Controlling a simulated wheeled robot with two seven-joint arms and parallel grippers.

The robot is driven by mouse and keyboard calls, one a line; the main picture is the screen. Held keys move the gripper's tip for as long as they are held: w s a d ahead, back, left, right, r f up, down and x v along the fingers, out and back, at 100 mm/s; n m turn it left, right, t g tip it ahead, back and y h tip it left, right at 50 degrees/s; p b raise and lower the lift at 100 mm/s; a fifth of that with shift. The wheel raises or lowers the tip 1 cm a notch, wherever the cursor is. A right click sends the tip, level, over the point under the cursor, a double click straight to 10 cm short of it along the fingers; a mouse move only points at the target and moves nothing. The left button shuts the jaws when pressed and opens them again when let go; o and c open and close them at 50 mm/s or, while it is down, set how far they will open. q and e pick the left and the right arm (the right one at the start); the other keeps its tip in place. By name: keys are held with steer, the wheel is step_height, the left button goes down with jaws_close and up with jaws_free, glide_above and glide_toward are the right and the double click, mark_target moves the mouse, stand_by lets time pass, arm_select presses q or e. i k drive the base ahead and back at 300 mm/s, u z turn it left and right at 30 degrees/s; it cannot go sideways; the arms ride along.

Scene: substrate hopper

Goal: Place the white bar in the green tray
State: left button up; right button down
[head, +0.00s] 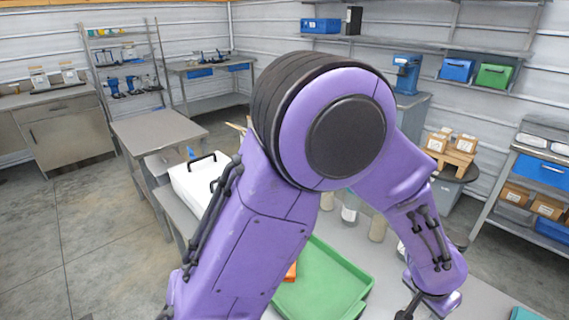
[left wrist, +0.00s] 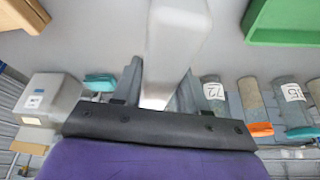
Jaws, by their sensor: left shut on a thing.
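My left gripper (left wrist: 160,88) is shut on the white bar (left wrist: 177,38), which sits between its two grey fingers in the left wrist view and reaches toward the top edge. The green tray (left wrist: 284,36) shows at the top right of that view, apart from the bar. In the head view the green tray (head: 325,285) lies on the table, partly behind my purple left arm. The wrist end of that arm is right of the tray, and I cannot make out the bar there. My right gripper is not in view.
A white case (head: 196,180) with black handles stands left of my arm. Cylinders, including one marked 72 (left wrist: 212,92), stand on the table. An orange item (left wrist: 261,129) and a grey labelled box (left wrist: 45,100) show in the left wrist view. Cartons (head: 452,150) stand at the right.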

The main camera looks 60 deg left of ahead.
mark_target(325, 296)
steer(key=k, duration=0.8)
steer(key=z, duration=1.5)
steer(key=i, duration=0.8)
steer(key=u, duration=2.15)
